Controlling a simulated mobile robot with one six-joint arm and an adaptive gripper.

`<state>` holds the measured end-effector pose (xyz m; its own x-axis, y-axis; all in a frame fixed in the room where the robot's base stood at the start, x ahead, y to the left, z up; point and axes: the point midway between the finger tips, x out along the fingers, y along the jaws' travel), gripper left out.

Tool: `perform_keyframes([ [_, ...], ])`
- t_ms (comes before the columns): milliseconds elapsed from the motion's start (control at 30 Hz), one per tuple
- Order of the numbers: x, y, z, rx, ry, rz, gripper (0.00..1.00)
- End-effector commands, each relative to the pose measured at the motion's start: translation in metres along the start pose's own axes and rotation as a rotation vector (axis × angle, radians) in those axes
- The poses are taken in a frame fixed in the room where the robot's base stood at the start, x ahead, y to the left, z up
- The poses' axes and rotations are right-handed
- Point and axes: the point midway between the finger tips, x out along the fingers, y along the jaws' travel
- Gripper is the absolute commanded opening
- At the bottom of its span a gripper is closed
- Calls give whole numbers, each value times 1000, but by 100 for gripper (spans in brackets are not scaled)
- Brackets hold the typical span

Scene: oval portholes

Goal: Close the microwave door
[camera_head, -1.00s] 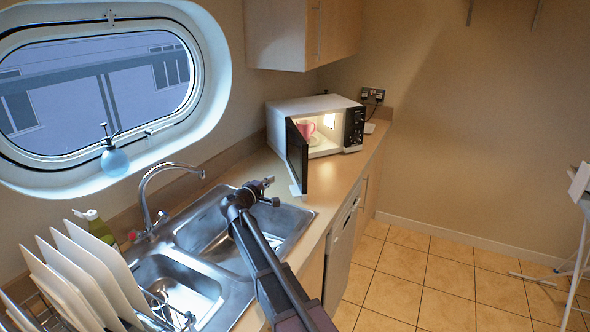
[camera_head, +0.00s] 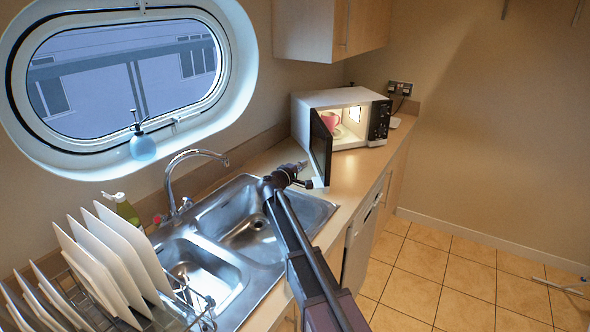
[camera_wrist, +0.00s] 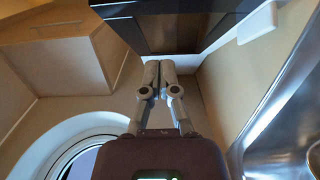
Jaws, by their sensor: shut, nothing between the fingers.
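The white microwave (camera_head: 332,104) stands on the counter at the back, lit inside, with a pink mug (camera_head: 331,121) in it. Its dark door (camera_head: 320,146) is open and swung out toward me, hinged at the left side. My gripper (camera_head: 303,164) is just in front of the door, over the counter beyond the sink, with its fingers together and empty. In the wrist view my gripper (camera_wrist: 160,66) points at a dark panel, probably the door (camera_wrist: 185,35). I cannot tell whether the fingertips touch it.
The double sink (camera_head: 240,225) lies below my arm, with a curved tap (camera_head: 176,172) behind it. A rack of white plates (camera_head: 110,255) is at the front left. A wall cabinet (camera_head: 330,28) hangs above the microwave.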

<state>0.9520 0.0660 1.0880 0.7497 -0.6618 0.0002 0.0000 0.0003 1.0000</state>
Motion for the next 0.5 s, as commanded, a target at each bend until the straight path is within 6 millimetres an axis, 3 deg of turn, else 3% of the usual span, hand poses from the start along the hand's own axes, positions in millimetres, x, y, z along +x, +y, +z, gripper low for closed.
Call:
perform_keyframes([
  [267, 45, 0, -1, 0, -1, 0, 0],
  [500, 63, 0, 21, 0, -1, 0, 0],
])
